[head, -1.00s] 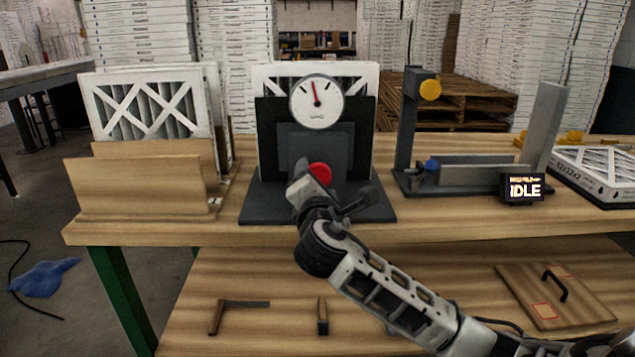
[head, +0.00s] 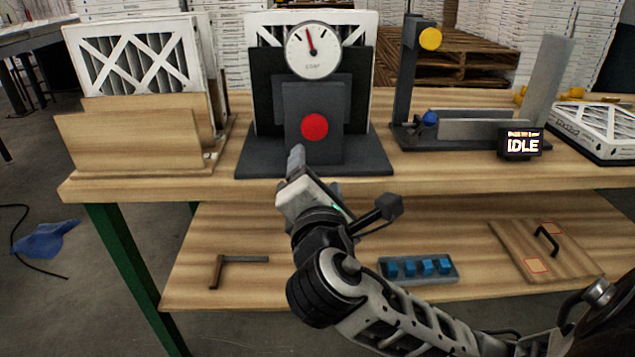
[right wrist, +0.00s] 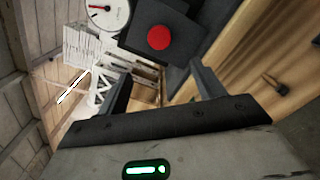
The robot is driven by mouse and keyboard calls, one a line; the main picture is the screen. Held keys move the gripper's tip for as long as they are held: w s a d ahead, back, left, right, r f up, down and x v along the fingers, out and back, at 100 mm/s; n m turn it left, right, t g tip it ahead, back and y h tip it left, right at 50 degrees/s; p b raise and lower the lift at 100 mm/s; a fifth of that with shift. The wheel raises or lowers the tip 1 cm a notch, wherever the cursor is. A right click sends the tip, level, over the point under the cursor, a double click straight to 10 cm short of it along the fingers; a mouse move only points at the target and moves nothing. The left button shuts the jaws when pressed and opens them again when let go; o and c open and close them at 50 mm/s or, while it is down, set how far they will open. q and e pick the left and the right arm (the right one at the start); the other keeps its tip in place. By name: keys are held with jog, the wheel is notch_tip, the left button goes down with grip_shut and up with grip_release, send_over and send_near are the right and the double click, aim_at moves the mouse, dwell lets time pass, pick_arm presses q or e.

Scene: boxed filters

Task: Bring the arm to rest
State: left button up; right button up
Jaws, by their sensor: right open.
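My right gripper (head: 297,160) is in front of the bench edge in the head view, below the red button (head: 314,127) of the dark grey gauge stand (head: 262,160). It looks empty and apart from the button. In the right wrist view its two fingers are spread (right wrist: 160,88), and the red button (right wrist: 161,38) shows beyond them. The right arm reaches in from the lower right. My left gripper is not in view.
The dial gauge (head: 313,51) tops the stand. A wooden rack (head: 130,142) with boxed filters stands left. A fixture (head: 480,125) and an IDLE display (head: 520,144) stand right. The lower shelf (head: 300,285) holds a blue-knobbed block (head: 418,269) and a handled board (head: 540,250).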

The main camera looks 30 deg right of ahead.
jog(key=shift+v, duration=0.75)
jog(key=a+f+m+g+y, duration=0.15)
jog(key=a+f+y, duration=0.3)
jog(key=f, duration=0.55)
jog(key=s+a+f+m+g+y, duration=0.1)
jog(key=s+a+f+m+y, duration=0.1)
jog(key=f+m, duration=0.3)
jog(key=s+a+f+m+g+y, duration=0.1)
jog(key=s+a+f+m+y, duration=0.1)
jog(key=s+f+m, duration=0.3)
jog(key=s+a+f+m+g+y, duration=0.1)
jog(key=s+a+f+m+y, duration=0.2)
jog(key=f+m, duration=0.3)
notch_tip(320, 180, down, 3)
jog(key=shift+s+r+y, duration=0.15)
jog(key=shift+s+y, duration=0.4)
jog(key=shift+y, duration=0.1)
